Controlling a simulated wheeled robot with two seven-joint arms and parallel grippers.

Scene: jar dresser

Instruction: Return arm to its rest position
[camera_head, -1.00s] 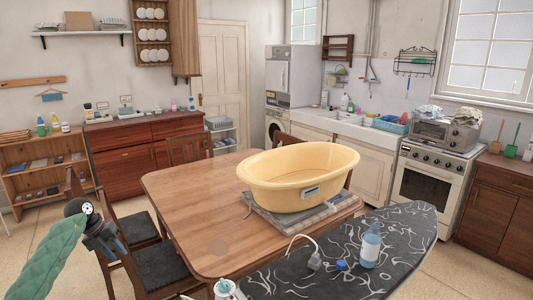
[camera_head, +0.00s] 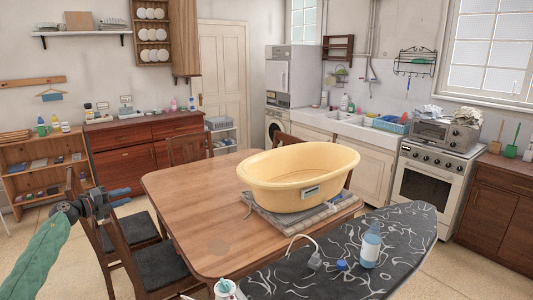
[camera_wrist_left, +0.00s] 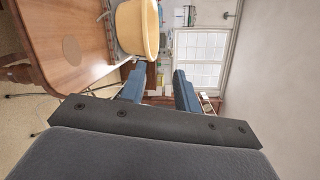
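My left arm comes in from the left edge in a green sleeve. My left gripper (camera_head: 124,196) is raised in front of the dining chairs, left of the wooden table (camera_head: 185,205), with its fingers pointing right. In the left wrist view the two blue fingers of the left gripper (camera_wrist_left: 160,73) stand apart with nothing between them, so it is open and empty. The wooden table also shows there at the upper left (camera_wrist_left: 62,25). My right arm and gripper are not in view.
A yellow tub (camera_head: 290,180) sits on the table. Dark-seated chairs (camera_head: 165,268) stand close to the left arm. A patterned ironing board (camera_head: 400,240) with a blue bottle (camera_head: 370,247) is in front at the right. Open shelves (camera_head: 45,178) stand at the far left.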

